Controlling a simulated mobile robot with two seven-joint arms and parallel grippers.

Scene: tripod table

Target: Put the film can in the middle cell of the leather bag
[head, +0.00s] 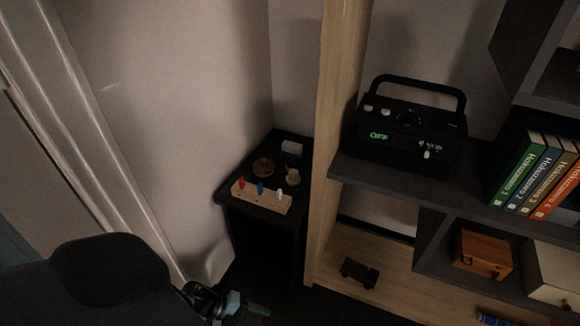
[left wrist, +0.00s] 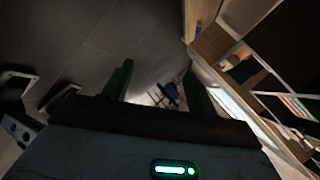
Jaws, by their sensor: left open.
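I cannot make out a film can or a leather bag for certain in either view. My left gripper shows at the bottom of the head view (head: 243,307), low in front of the small dark table. My right gripper is in neither view.
The small dark table (head: 233,187) holds a wooden block with coloured pegs (head: 262,195), a round brown object (head: 263,167) and a small pale object (head: 293,177). Right of a wooden post (head: 335,120), shelves hold a black radio (head: 408,125), books (head: 535,180) and a brown box (head: 483,253).

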